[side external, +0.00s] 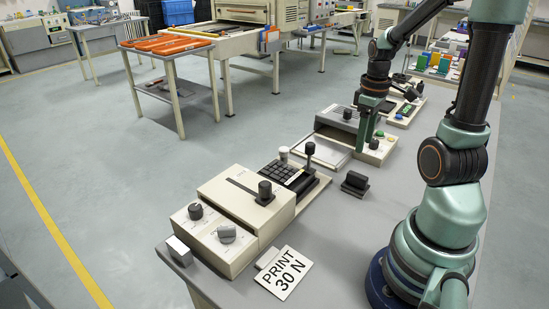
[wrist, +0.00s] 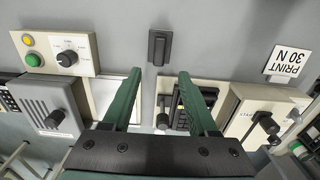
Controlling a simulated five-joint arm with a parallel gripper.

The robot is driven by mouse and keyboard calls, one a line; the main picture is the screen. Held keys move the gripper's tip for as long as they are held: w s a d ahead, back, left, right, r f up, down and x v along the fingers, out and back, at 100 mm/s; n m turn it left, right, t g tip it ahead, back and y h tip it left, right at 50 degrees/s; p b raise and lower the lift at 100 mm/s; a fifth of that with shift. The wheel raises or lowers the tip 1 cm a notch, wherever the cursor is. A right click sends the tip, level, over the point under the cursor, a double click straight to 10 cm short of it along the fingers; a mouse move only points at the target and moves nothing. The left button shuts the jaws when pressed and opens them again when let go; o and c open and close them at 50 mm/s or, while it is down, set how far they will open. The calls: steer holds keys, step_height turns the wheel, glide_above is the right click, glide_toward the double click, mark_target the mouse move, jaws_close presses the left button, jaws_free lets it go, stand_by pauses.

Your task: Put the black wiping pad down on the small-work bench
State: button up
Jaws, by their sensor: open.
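The black wiping pad (side external: 355,183) lies on the grey top of the small-work bench (side external: 350,235), apart from the machines beside it. It also shows in the wrist view (wrist: 159,47), near the top middle, with bare bench around it. My gripper (side external: 366,148) is over the bench, behind the pad in the side view. In the wrist view its two green fingers (wrist: 160,76) are spread, with nothing between them. The pad is beyond the fingertips and not touched by them. The side view does not clearly show how high the fingertips are.
A beige machine with a keypad and levers (side external: 245,205) stands left of the pad. A control box with a knob and buttons (wrist: 62,54) is on the other side. A "PRINT 30 N" card (side external: 284,272) lies near the bench's front. Bare bench surrounds the pad.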

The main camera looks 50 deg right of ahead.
steer(key=w+a+r+t, duration=0.2)
steer(key=a+r, duration=0.3)
steer(key=a, duration=0.6)
steer(key=w+a+r+t, duration=0.3)
steer(key=w+a+r, duration=0.1)
steer(key=a, duration=0.7)
steer(key=shift+r+t, duration=0.3)
steer(key=shift+r, duration=0.5)
